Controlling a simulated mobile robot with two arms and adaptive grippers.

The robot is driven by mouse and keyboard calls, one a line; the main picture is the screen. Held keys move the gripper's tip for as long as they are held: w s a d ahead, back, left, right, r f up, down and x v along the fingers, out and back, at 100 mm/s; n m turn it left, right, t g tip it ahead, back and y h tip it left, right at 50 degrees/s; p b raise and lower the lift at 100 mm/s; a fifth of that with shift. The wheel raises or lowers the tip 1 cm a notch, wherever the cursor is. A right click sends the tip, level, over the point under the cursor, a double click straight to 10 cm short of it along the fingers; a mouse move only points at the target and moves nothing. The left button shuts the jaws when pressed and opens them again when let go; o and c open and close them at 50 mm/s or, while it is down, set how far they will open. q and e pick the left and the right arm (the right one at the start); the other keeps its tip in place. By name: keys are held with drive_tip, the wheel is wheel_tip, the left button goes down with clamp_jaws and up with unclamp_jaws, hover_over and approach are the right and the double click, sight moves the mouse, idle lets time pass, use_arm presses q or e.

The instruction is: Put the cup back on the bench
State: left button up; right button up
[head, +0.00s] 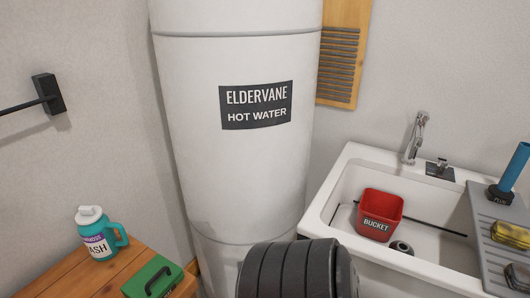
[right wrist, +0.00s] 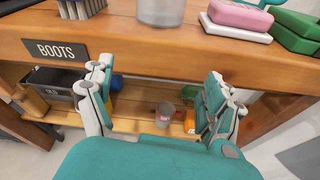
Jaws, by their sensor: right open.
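The wooden bench (right wrist: 165,48) fills the right wrist view, with a top board and a lower shelf. A small greyish cup (right wrist: 165,112) with a reddish mark stands on the lower shelf, partly in shadow. My right gripper (right wrist: 157,82) is open and empty in front of the bench. Its teal and white fingers are spread left and right, and the cup shows between them, farther back. A pale translucent container (right wrist: 160,12) on the bench top is cut off by the picture edge. The wooden top (head: 95,272) also shows in the head view. My left gripper is not in view.
Pink soap (right wrist: 240,15) and green boxes are on top. The head view shows a water heater (head: 245,160) and sink (head: 335,190) with a red bucket (head: 380,213).

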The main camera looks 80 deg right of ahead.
drive_tip(key=s+d+f+m+g+y, duration=0.1)
drive_tip(key=s+d+f+m+g, duration=0.15)
drive_tip(key=f, duration=0.55)
drive_tip(key=s+d+f+m+g, duration=0.1)
drive_tip(key=s+f+m+g, duration=0.25)
drive_tip(key=f, duration=0.45)
drive_tip(key=s+d+f+m+g+y, duration=0.1)
drive_tip(key=s+d+f+m+g, duration=0.2)
drive_tip(key=f, duration=0.5)
drive_tip(key=s+d+f+m+g+y, duration=0.1)
drive_tip(key=s+d+f+m+g, duration=0.1)
drive_tip(key=s+f+m, duration=0.5)
drive_tip(key=s+d+f+m+g+y, duration=0.1)
drive_tip(key=s+d+f+m+g, duration=0.1)
drive_tip(key=s+f+m, duration=0.5)
drive_tip(key=s+m, duration=0.5)
drive_tip(key=s, duration=0.3)
drive_tip(key=shift+s+d+m+g, duration=0.25)
drive_tip(key=shift+s+m+g, duration=0.05)
drive_tip(key=shift+s, duration=0.05)
drive_tip(key=shift+c, duration=0.5)
